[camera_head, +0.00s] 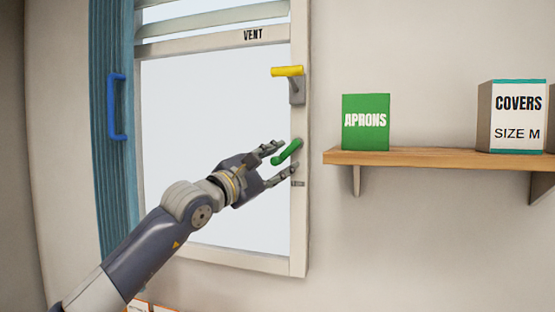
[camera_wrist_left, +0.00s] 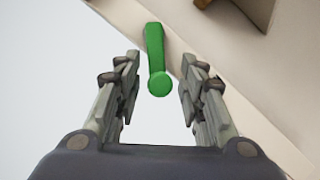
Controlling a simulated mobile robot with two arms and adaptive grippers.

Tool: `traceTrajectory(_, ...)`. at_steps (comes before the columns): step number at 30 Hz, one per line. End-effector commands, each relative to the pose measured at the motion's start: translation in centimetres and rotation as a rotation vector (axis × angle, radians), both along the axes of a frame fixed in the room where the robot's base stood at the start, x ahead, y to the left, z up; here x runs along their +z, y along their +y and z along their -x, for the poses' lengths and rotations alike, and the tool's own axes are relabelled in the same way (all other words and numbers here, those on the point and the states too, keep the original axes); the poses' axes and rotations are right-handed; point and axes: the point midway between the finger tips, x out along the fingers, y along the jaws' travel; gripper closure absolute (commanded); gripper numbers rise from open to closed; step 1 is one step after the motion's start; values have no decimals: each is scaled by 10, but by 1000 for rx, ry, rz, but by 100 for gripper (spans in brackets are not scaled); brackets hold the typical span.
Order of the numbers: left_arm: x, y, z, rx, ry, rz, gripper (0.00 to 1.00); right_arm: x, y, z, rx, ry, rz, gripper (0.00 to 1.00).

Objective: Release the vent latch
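A green latch handle (camera_head: 287,152) sits on the right side of the window frame, tilted with its upper end to the right. In the left wrist view the green handle (camera_wrist_left: 157,60) lies between my open fingers, with space on both sides. My left gripper (camera_head: 280,163) is open around the handle's lower end, and its fingers do not visibly touch it. The window frame (camera_head: 299,220) carries the word VENT on its upper bar. A yellow handle (camera_head: 288,71) on a grey mount sits higher on the same side of the frame. My right gripper is not in view.
A wooden shelf (camera_head: 420,158) to the right holds a green APRONS box (camera_head: 366,122) and a white COVERS box (camera_head: 511,115). A blue curtain or shutter (camera_head: 110,190) with a blue pull handle (camera_head: 112,105) stands left of the window. The wall below the shelf is clear.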

Motion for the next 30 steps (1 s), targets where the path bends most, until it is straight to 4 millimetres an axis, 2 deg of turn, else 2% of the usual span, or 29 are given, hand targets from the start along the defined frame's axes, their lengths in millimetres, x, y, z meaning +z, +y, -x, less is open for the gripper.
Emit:
traceTrajectory(3,0,0,0,-1,-1,0,65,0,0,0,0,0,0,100)
traceTrajectory(8,0,0,0,-1,-1,0,100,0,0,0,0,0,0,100)
traceTrajectory(17,-3,-2,0,-3,4,-10,100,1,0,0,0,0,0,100)
traceTrajectory(30,7,4,-2,-7,-66,-242,100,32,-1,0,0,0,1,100)
